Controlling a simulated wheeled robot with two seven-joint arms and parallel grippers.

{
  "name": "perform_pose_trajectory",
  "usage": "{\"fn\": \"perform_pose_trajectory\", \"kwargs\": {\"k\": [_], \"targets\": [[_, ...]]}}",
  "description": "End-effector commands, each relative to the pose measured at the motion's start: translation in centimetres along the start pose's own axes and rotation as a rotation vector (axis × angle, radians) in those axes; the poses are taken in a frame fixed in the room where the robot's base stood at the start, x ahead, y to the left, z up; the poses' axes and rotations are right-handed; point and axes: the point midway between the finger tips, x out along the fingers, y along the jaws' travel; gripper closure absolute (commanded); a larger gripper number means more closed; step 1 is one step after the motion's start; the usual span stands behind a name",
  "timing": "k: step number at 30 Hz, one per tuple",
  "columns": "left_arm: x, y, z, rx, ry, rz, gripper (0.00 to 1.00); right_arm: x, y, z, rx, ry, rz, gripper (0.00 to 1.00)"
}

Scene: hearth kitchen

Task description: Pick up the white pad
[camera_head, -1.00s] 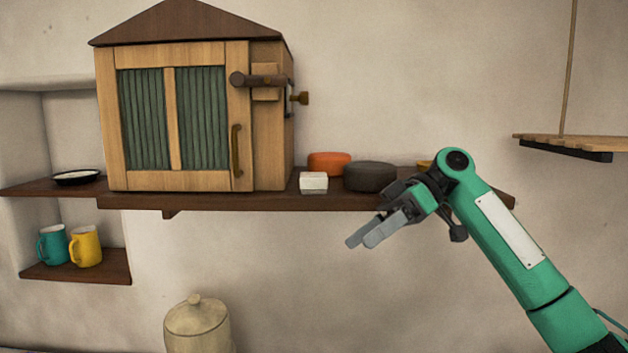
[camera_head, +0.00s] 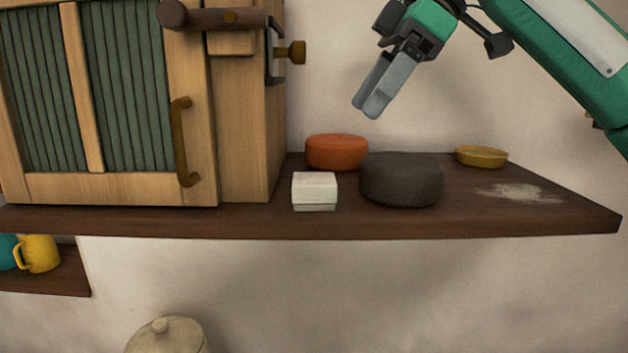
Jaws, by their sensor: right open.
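The white pad (camera_head: 314,190) is a small pale block near the front edge of the dark wooden shelf (camera_head: 520,222). It sits just right of the wooden cabinet and left of a dark grey round pad (camera_head: 402,180). My right gripper (camera_head: 369,104) is open and empty. It appears above the shelf, up and to the right of the white pad, with its fingers pointing down and left. My left gripper is not in view.
An orange round pad (camera_head: 337,152) lies behind the white pad. A yellow dish (camera_head: 482,156) stands farther right, near a pale smudge. The wooden cabinet (camera_head: 243,130), with a handle and latch, blocks the left. A yellow mug (camera_head: 40,253) and a lidded jar (camera_head: 168,337) are lower.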

Motion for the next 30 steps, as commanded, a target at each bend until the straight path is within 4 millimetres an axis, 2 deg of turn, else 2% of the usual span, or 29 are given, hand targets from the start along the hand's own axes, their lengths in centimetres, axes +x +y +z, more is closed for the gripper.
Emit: {"fn": "perform_pose_trajectory", "kwargs": {"k": [6,10,14,21,25,30], "targets": [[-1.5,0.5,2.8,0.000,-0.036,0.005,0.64,3.6,0.0,-0.1,0.000,-0.005,-0.002,0.23],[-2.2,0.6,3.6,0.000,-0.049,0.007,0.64,6.0,0.0,-0.1,0.000,-0.003,-0.002,0.23],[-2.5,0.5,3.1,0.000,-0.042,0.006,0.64,7.7,0.0,-0.1,0.000,-0.002,-0.002,0.23],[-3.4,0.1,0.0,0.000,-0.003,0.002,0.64,8.9,0.1,-0.2,0.000,-0.002,-0.002,0.23],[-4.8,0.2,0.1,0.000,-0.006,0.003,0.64,10.3,0.2,-0.3,0.001,-0.003,-0.002,0.23],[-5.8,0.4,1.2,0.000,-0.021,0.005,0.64,12.5,0.3,-0.2,0.001,-0.001,-0.001,0.23]]}}
